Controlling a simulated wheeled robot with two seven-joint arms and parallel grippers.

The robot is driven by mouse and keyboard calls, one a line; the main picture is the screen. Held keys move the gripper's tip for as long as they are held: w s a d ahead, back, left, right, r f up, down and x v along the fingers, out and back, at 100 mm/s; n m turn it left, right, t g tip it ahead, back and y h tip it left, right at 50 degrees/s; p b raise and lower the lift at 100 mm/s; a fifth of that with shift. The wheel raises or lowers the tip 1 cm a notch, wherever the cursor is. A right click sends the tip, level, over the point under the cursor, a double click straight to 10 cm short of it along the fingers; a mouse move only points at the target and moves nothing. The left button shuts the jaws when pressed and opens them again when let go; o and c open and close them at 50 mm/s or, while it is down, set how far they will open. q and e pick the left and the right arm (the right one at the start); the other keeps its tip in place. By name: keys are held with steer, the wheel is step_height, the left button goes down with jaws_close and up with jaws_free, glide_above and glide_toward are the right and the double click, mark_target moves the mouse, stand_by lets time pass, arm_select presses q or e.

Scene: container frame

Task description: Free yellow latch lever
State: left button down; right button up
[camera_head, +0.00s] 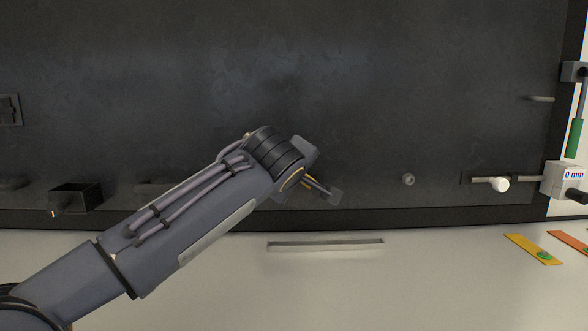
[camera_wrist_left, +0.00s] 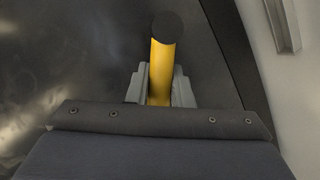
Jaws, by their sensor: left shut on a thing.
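The yellow latch lever (camera_wrist_left: 161,68) stands out in the left wrist view as a yellow bar with a dark round end. My left gripper (camera_wrist_left: 157,92) has its two grey fingers on either side of the bar, shut on it. In the head view my left arm comes in from the lower left, and my left gripper (camera_head: 322,189) is at the dark panel's lower middle. Only a small bit of yellow (camera_head: 308,183) shows there; my wrist and gripper hide most of the lever and its mount. My right gripper is in neither view.
The dark panel (camera_head: 420,90) fills the back. A white-tipped rod (camera_head: 492,183), a block marked "0 mm" (camera_head: 565,180) and a green handle (camera_head: 574,138) are at right. A metal strip (camera_head: 325,244) and orange tags (camera_head: 532,248) lie on the pale surface. A black box (camera_head: 75,198) is left.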

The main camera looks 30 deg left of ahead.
mark_target(317, 181)
arm_select(q)
steer(key=shift+w+d+r+m+g+y+p, duration=0.25)
steer(key=shift+d+r+m+g+y+p, duration=0.25)
steer(key=shift+m+p, duration=0.5)
steer(key=shift+w+d+r+m+g+y+p, duration=0.3)
steer(key=shift+d+r+m+y+p, duration=0.1)
steer(key=shift+m+y+p, duration=0.3)
steer(key=shift+w+d+r+m+g+y+p, duration=0.15)
steer(key=shift+d+m+g+y+p, duration=0.15)
steer(key=shift+m, duration=0.25)
steer(key=shift+w+d+f+m+g+y+p, duration=0.1)
steer(key=shift+d+m+y+p, duration=0.1)
steer(key=shift+m+y+p, duration=0.25)
steer(key=shift+w+d+m+y, duration=0.25)
steer(key=shift+m+y, duration=0.2)
steer(key=shift+m, duration=0.25)
steer(key=c, duration=1.3)
jaws_free()
steer(key=shift+d, duration=0.1)
